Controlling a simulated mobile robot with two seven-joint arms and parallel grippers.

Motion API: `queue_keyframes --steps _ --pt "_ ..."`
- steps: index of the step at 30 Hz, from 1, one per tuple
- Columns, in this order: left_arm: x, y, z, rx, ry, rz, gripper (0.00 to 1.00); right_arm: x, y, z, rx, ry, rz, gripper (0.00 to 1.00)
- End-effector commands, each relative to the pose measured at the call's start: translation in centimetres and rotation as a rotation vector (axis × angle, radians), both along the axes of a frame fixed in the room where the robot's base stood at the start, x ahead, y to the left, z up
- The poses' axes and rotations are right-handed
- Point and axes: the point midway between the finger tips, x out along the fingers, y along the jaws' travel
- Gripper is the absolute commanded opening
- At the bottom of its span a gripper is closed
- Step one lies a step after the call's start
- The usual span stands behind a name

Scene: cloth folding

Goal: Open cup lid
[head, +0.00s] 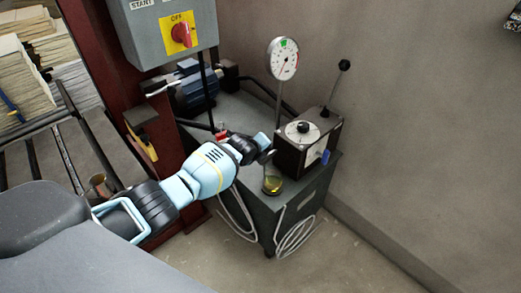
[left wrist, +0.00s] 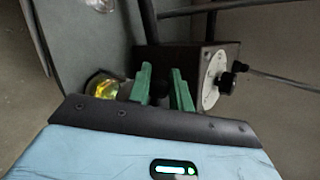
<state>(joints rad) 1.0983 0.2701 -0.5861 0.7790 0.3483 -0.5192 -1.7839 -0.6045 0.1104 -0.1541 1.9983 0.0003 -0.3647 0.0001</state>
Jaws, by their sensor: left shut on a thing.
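A small glass cup (head: 272,184) with yellow liquid stands at the front edge of the grey cabinet top. In the left wrist view the cup (left wrist: 103,87) is left of my fingers. A thin greyish round edge at the cup's mouth looks like the cup lid (head: 267,156), partly hidden by my gripper. My left gripper (head: 265,147) is just above the cup's mouth. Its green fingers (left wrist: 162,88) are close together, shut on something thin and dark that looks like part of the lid. The exact grip is too small to tell. My right gripper is not in view.
A black box with dials (head: 309,142) stands right of the cup, close to my fingers. A round gauge (head: 283,59) on a post rises behind. A blue motor (head: 195,91) is at the back left. A grey switch box (head: 165,32) hangs above. Cables hang in front.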

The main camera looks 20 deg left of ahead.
Motion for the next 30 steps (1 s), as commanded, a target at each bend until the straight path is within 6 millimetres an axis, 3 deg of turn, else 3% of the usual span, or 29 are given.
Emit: queue_keyframes --steps 14,30 --pt "0.5 1.3 -1.1 -0.229 0.097 0.002 0.00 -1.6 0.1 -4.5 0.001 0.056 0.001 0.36" --pt "0.8 1.6 -0.7 -0.301 0.122 0.001 0.00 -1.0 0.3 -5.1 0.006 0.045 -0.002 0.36"
